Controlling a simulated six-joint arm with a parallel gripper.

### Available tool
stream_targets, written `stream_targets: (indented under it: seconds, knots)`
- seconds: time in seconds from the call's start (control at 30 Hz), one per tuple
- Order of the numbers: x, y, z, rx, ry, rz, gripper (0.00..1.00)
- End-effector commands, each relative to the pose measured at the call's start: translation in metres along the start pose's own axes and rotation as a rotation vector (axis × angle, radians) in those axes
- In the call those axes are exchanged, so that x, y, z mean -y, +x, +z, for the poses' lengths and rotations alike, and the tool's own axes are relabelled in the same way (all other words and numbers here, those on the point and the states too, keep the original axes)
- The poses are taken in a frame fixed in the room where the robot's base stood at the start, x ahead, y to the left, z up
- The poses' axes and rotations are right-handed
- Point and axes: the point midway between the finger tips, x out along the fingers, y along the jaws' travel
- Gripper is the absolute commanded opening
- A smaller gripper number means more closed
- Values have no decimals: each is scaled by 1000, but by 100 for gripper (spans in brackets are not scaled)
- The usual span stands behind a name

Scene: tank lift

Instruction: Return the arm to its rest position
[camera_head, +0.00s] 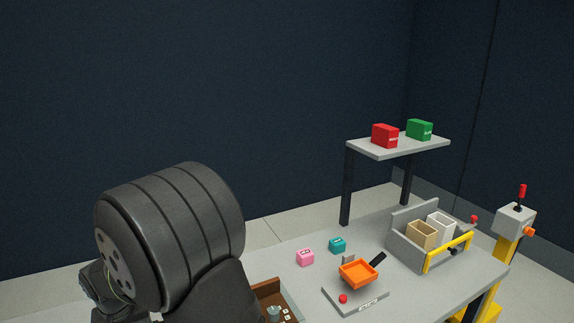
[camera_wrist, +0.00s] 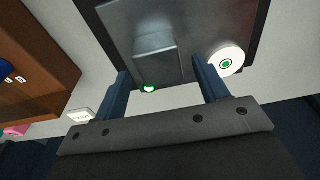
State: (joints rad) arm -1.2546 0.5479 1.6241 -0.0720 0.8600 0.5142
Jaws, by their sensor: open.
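My gripper (camera_wrist: 163,66) shows in the wrist view with its two blue fingers spread apart. Nothing is held between the fingers. Beyond them is a dark grey panel (camera_wrist: 115,22) with a raised grey block (camera_wrist: 157,55), which appears between the fingers; I cannot tell whether they touch it. A small green light (camera_wrist: 149,89) is at the block's near end. In the head view my dark arm fills the lower left, and the gripper's fingers cannot be made out.
A raised shelf (camera_head: 384,151) holds red and green boxes. A brown box (camera_wrist: 32,62) lies left in the wrist view.

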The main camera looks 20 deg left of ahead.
Motion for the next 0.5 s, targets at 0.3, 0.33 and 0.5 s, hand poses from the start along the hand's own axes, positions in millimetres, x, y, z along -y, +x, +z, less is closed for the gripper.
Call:
stream_targets:
  seconds: [0.3,0.33,0.5]
  knots:
    - [-41,-43,0,0,4,1,67]
    - [-46,-46,0,0,3,1,67]
    - [-75,-64,2,0,4,0,67]
